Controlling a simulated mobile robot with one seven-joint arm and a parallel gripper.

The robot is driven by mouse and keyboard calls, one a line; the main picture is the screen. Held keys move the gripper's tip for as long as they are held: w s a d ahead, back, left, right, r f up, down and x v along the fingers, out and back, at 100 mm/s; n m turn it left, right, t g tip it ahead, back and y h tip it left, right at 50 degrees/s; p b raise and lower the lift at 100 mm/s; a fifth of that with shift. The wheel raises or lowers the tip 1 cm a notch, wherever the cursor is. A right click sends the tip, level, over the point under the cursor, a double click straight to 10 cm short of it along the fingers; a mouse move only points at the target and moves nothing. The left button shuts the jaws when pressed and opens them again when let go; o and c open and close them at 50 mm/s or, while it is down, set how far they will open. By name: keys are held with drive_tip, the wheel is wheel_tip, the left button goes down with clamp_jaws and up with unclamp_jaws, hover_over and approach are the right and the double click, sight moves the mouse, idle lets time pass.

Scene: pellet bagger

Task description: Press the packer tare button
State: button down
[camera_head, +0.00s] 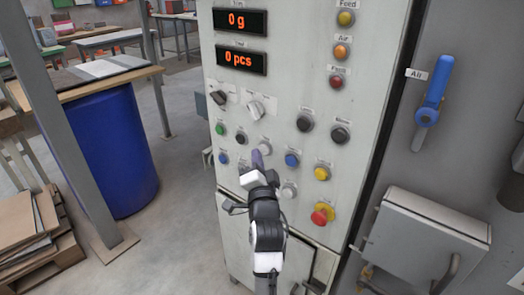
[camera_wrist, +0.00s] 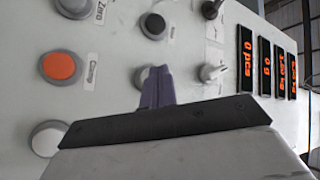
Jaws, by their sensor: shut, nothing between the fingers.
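The grey control panel (camera_head: 287,90) carries several round buttons with small labels. I cannot read a tare label in either view. My gripper (camera_head: 257,158) is shut and empty, its purple fingers pointing at the lower button rows. A white button (camera_head: 265,147) shows just above the fingers in the head view.
Nearby are a blue button (camera_head: 292,160), a yellow button (camera_head: 322,172), a white button (camera_head: 289,190) and a red emergency knob (camera_head: 322,215). Two selector knobs (camera_head: 255,108) sit above. A blue-handled air valve (camera_head: 433,92) and a grey box (camera_head: 425,235) are at right. A blue barrel (camera_head: 100,150) stands left.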

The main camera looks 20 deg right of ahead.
drive_tip(key=shift+w+d, duration=0.15)
drive_tip(key=shift+d, duration=0.05)
drive_tip(key=shift+w+d, duration=0.15)
drive_tip(key=shift+d, duration=0.1)
idle(0.6)
drive_tip(key=shift+a, duration=0.1)
drive_tip(key=shift+s+a, duration=0.4)
drive_tip(key=shift+a, duration=0.15)
drive_tip(key=shift+p, duration=0.3)
drive_tip(key=s+a+p, duration=0.2)
drive_tip(key=s+a, duration=0.1)
drive_tip(key=a, duration=0.2)
drive_tip(key=shift+s, duration=0.2)
idle(0.6)
